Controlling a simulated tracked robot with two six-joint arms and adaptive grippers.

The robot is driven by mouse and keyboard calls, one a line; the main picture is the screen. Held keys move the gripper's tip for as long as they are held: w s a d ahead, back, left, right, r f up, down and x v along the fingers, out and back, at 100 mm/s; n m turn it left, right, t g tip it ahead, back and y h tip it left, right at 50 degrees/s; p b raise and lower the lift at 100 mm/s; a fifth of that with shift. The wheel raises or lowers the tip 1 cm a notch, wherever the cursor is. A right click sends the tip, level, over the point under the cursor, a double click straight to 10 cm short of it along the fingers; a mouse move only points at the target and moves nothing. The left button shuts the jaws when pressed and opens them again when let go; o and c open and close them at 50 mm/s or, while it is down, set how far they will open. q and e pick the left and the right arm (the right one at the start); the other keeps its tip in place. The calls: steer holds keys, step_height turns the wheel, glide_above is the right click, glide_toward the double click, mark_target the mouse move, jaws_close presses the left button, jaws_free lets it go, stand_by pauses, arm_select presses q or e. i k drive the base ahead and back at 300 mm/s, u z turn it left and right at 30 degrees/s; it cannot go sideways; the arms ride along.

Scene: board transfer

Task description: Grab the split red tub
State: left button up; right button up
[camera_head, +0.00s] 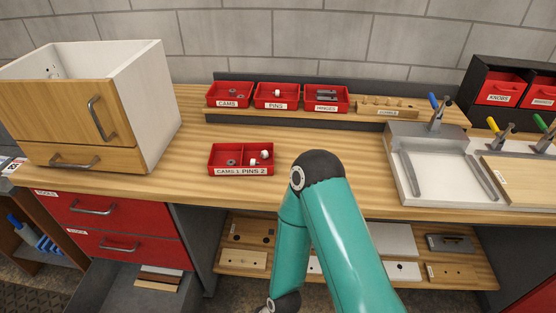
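The split red tub (241,159) sits on the wooden workbench, left of the middle, with a divider across it. Its front labels read "CAMS 1" and "PINS 2". A small grey part lies in its left half and white and grey parts lie in its right half. One teal arm of mine rises from the bottom, just right of the tub, and bends at a dark elbow. Neither gripper shows clearly in this view. The tub stands free, with no gripper touching it.
Red tubs for cams (229,94), pins (277,95) and hinges (326,98) stand on a raised shelf behind. A wooden drawer cabinet (95,110) stands at left. A white clamping fixture (440,170) is at right. Bare bench surrounds the split tub.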

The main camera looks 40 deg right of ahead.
mark_target(220, 153)
steer(key=z, duration=0.95)
steer(key=k, duration=0.45)
steer(key=u, duration=0.05)
steer(key=i, duration=0.45)
